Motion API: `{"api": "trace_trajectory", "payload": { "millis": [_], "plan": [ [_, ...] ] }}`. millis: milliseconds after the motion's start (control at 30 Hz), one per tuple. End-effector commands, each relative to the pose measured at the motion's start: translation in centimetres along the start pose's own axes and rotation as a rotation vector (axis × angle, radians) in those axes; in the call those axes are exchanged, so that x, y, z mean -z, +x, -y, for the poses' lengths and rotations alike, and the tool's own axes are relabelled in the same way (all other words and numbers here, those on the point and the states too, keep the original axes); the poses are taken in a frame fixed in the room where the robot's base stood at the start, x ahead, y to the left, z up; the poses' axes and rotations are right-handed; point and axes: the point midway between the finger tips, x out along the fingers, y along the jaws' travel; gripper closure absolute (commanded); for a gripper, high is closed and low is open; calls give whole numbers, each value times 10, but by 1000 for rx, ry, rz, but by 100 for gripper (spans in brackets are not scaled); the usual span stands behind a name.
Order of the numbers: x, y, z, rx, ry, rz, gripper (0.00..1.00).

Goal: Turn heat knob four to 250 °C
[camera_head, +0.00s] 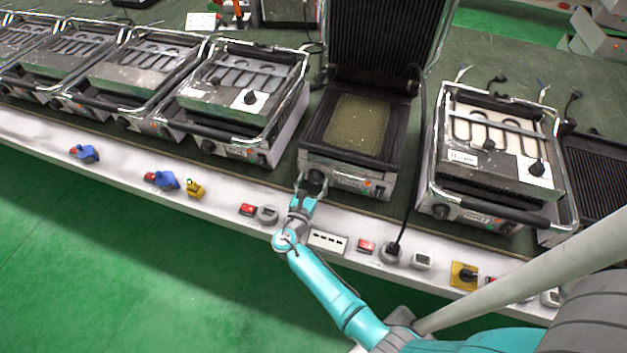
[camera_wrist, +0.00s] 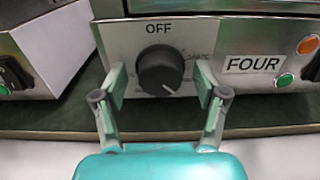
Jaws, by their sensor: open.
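Heat knob four is a round black knob (camera_wrist: 160,70) on a steel front panel, below the word OFF and left of a label reading FOUR (camera_wrist: 253,65). Its temperature marks are too small to read. In the wrist view my open gripper (camera_wrist: 161,92) has one finger on each side of the knob, with gaps showing between fingers and knob. In the head view my gripper (camera_head: 312,186) is at the lower left of the front of the open grill (camera_head: 345,180), where the knob (camera_head: 315,177) sits between the fingers.
Other grills stand to the left (camera_head: 240,90) and right (camera_head: 490,150) on the green bench. A black cable (camera_head: 408,180) hangs right of grill four to a socket. Orange and green buttons (camera_wrist: 285,80) sit right of the label. The white bench edge carries switches and sockets.

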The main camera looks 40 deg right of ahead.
Motion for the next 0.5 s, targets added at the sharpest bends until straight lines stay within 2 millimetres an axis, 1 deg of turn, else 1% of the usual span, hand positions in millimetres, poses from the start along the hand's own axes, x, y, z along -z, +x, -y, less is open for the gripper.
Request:
{"api": "trace_trajectory", "payload": {
  "millis": [100,300,333,367,400,467,500],
  "plan": [
    [0,3,0,0,0,0,28],
    [0,3,0,0,1,0,28],
    [0,3,0,0,1,0,33],
    [0,3,0,0,1,0,40],
    [0,3,0,0,1,0,50],
    [0,3,0,0,1,0,65],
    [0,3,0,0,1,0,75]
  ]
}}
